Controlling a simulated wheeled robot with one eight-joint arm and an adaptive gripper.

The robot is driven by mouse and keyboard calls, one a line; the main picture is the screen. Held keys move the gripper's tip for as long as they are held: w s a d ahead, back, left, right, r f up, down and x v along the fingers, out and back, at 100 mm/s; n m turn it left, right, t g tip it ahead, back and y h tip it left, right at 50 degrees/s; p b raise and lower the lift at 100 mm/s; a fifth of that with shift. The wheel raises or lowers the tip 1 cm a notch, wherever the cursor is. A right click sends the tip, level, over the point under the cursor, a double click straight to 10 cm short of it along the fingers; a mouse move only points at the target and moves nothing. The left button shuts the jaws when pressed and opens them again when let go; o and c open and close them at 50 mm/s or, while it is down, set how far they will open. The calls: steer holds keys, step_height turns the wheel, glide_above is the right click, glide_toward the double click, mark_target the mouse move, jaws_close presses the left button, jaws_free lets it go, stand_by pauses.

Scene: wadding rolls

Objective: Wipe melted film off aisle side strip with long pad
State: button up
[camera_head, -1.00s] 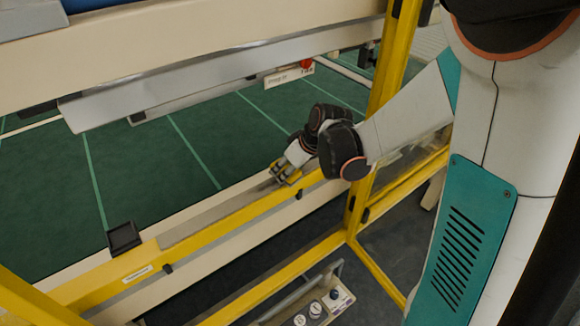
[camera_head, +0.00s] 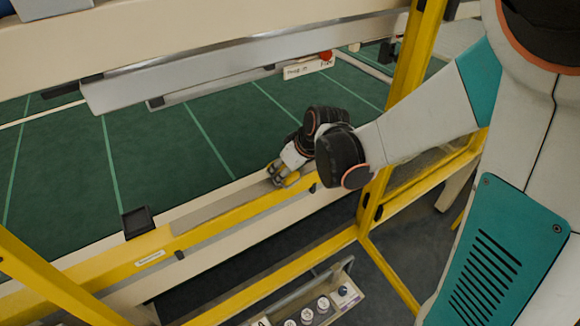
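The side strip (camera_head: 215,208) is a long grey band. It runs along the cream and yellow rail at the near edge of the green bed. My gripper (camera_head: 280,178) is low over the far right part of this strip, fingers pointing down and left. It looks to be at or just above the surface; I cannot tell if it touches. The fingers are small here, and I cannot tell whether they are open or shut. I cannot make out a long pad in or under them. No melted film can be told apart on the strip.
A black square holder (camera_head: 137,222) sits at the strip's left end. A yellow post (camera_head: 408,85) stands right of my gripper, close to my arm. A grey metal bar (camera_head: 240,65) hangs above the green bed (camera_head: 150,150). A knob panel (camera_head: 318,308) is below.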

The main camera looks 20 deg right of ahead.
mark_target(305, 170)
steer(key=shift+s+a+b, duration=0.1)
steer(key=shift+s+a, duration=0.25)
steer(key=shift+a, duration=0.7)
steer(key=shift+s+a+b, duration=0.15)
steer(key=shift+s+a, duration=0.2)
steer(key=shift+a, duration=0.75)
steer(key=shift+s+a+b, duration=0.1)
steer(key=shift+s+a, duration=0.25)
steer(key=shift+a, duration=0.7)
steer(key=shift+w+d, duration=0.3)
steer(key=shift+d, duration=0.5)
steer(key=shift+w+d, duration=0.25)
steer(key=shift+d, duration=0.55)
steer(key=shift+w+d+f+b, duration=0.1)
steer(key=shift+w+d+b, duration=0.3)
steer(key=shift+d, duration=1.2)
steer(key=shift+w+d+r+b, duration=0.15)
steer(key=shift+w+d, duration=0.45)
steer(key=shift+d, duration=0.95)
steer(key=shift+w+d+f+b, duration=0.15)
steer(key=shift+w+d+b, duration=0.25)
steer(key=shift+d, duration=1.2)
steer(key=shift+w, duration=0.1)
steer(key=shift+w+r+p, duration=0.1)
steer(key=shift+r+p, duration=2.15)
steer(key=shift+r, duration=0.75)
